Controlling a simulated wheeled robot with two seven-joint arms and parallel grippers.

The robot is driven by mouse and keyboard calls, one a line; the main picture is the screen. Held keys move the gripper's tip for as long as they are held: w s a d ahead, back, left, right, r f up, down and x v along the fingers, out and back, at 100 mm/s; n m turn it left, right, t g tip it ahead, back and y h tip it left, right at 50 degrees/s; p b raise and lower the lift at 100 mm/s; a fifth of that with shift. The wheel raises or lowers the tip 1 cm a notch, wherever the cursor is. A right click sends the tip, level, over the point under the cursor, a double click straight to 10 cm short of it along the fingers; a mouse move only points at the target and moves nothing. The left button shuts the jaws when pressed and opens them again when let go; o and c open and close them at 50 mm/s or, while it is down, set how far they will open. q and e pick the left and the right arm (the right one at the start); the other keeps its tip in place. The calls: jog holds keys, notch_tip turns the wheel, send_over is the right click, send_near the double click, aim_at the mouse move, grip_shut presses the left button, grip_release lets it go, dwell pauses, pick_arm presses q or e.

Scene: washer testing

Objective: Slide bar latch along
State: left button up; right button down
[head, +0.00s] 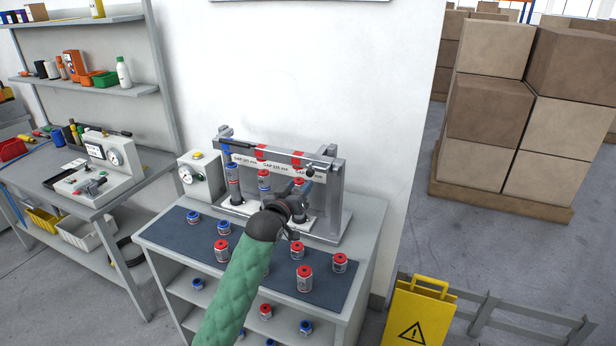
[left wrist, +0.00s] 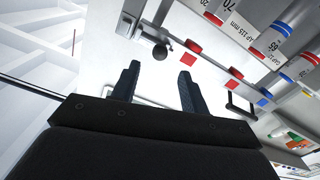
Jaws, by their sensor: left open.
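The bar latch (head: 283,153) is a slim rod along the top of a grey test fixture (head: 340,190), with red and blue marks beside it. A dark round knob (head: 310,173) sits near its right end. The knob also shows in the left wrist view (left wrist: 162,50), just beyond the fingertips. My left gripper (head: 299,199), on the green-sleeved arm, is in front of the fixture's right part, below the knob. In the left wrist view its two dark fingers (left wrist: 158,78) are apart with nothing between them. In the head view it hides part of the fixture's base.
Red- and blue-capped cylinders stand in the fixture and on the dark mat (head: 170,236). A gauge box (head: 201,178) stands left of the fixture. A workbench (head: 112,192) is at left. A yellow warning sign (head: 419,312) and stacked boxes (head: 490,110) are at right.

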aim_at(309, 174)
pick_arm(q)
jog(key=p+x, duration=0.2)
jog(key=x, duration=0.4)
jog(key=shift+r+p, duration=0.15)
jog(key=shift+p, duration=0.2)
jog(key=shift+w+d, duration=0.2)
jog(key=shift+w, duration=0.45)
pick_arm(e)
jog(key=s+d+f, duration=0.2)
jog(key=s+f, duration=0.2)
jog(key=shift+s+d, duration=0.2)
jog(key=shift+s, duration=0.15)
pick_arm(q)
grip_shut()
pick_arm(e)
jog(key=shift+d, duration=0.1)
